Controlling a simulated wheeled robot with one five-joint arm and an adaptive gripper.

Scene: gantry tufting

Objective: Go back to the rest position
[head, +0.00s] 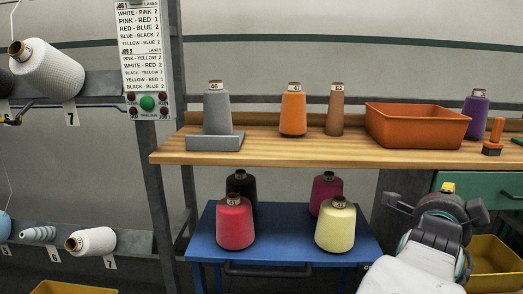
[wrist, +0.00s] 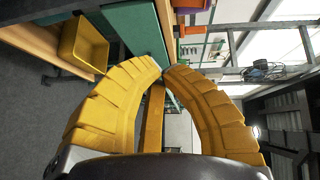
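My gripper (head: 448,188) is at the lower right of the head view, raised in front of the green drawer front and right of the blue cart. In the wrist view its two yellow fingers (wrist: 163,68) arch inward and their tips meet. I see nothing held between them. The gripper is clear of the cones and the bench.
A wooden bench (head: 270,147) holds several yarn cones and an orange bin (head: 416,125). A blue cart (head: 275,255) below carries several cones. A yellow bin (head: 495,262) stands at lower right. Pegs with cones (head: 48,68) are at left.

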